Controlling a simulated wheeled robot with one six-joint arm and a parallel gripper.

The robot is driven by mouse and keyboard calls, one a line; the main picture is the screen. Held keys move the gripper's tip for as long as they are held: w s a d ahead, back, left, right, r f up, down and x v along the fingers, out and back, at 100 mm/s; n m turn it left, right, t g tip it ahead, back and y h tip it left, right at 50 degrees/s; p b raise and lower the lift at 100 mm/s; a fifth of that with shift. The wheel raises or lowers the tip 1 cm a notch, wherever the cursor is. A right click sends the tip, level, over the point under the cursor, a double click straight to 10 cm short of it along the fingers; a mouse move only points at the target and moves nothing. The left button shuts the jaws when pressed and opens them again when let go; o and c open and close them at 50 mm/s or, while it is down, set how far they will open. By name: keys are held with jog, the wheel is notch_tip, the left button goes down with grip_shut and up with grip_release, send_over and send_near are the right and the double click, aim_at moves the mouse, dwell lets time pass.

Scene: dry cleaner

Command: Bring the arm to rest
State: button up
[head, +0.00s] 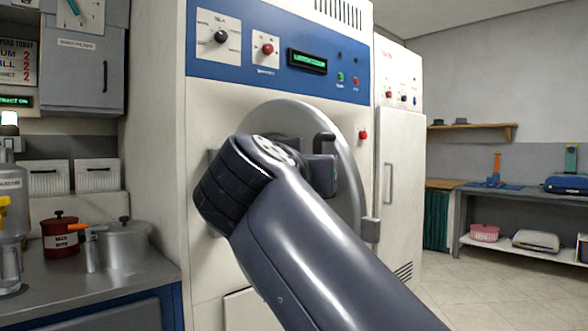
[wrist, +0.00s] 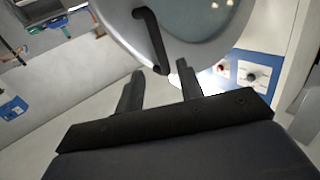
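My arm reaches up from the lower right in the head view, in front of the round door (head: 345,150) of a large white and blue machine (head: 285,85). The wrist hides much of the door, and my gripper's fingers cannot be made out there. In the wrist view my gripper (wrist: 160,85) has its two fingers apart. The door's dark bent handle (wrist: 150,38) lies just beyond the fingers, its lower end showing in line with the gap between them. I see no grip on it, and cannot tell whether they touch.
A metal counter (head: 115,275) at the left holds a red pot (head: 60,238) and a steel pot (head: 123,245). A white cabinet (head: 402,180) adjoins the machine. A work table (head: 460,210) stands at the far right. The tiled floor (head: 490,290) at right is clear.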

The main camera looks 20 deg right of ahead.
jog(key=shift+w, duration=0.1)
jog(key=x, duration=1)
jog(key=shift+w+d, duration=0.2)
jog(key=shift+d, duration=0.05)
